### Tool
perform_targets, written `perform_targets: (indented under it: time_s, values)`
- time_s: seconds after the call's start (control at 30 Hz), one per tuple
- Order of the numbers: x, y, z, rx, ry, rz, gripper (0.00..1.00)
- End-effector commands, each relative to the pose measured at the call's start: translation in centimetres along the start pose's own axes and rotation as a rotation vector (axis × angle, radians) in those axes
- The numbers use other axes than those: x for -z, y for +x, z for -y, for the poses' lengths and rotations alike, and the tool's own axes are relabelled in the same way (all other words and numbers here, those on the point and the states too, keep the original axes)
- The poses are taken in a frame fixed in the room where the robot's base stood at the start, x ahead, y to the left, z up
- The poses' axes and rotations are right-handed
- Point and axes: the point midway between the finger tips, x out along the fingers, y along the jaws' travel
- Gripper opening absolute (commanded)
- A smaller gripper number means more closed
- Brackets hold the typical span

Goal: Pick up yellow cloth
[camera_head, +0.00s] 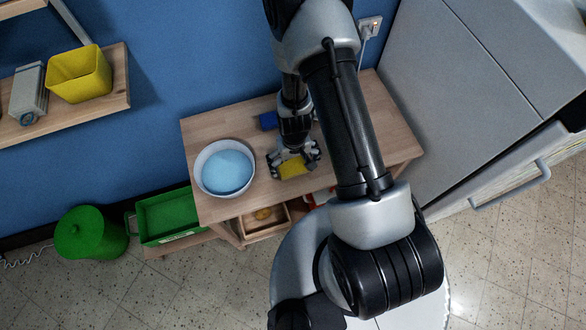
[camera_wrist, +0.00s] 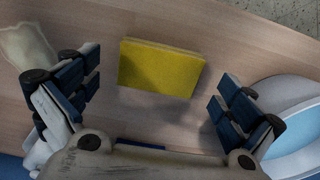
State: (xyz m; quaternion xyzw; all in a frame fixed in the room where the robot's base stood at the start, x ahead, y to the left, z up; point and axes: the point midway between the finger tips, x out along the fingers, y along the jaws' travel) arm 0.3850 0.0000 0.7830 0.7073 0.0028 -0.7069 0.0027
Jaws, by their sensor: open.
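The yellow cloth (camera_head: 292,167) lies on the wooden table, partly covered by my gripper in the head view. In the wrist view the yellow cloth (camera_wrist: 161,68) looks like a flat, thick rectangle on the wood, slightly tilted. My gripper (camera_head: 294,160) points down over it. In the wrist view my gripper's fingers (camera_wrist: 155,100) are spread wide, one on each side of the cloth and apart from it, with nothing between them touching the fingers.
A white bowl with blue contents (camera_head: 226,169) stands left on the table (camera_head: 395,140). A blue object (camera_head: 268,121) lies behind my gripper. A pale flat item (camera_wrist: 27,55) lies left in the wrist view. A grey fridge (camera_head: 465,90) stands right; a green bin (camera_head: 88,232) stands lower left.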

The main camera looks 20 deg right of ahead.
Motion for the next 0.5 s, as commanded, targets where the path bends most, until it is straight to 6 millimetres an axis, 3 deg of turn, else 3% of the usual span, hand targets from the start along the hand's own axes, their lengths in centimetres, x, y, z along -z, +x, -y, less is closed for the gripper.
perform_targets:
  time_s: [0.03, 0.17, 0.43, 0.5]
  values:
    - [0.0, 1.3, 0.1, 0.000, 0.000, 0.001, 1.00]
    - [0.0, 2.5, 0.0, 0.000, 0.001, 0.001, 1.00]
    - [0.0, 2.5, 0.0, 0.000, 0.001, 0.000, 1.00]
    - [0.0, 2.5, 0.0, 0.000, 0.001, 0.000, 0.96]
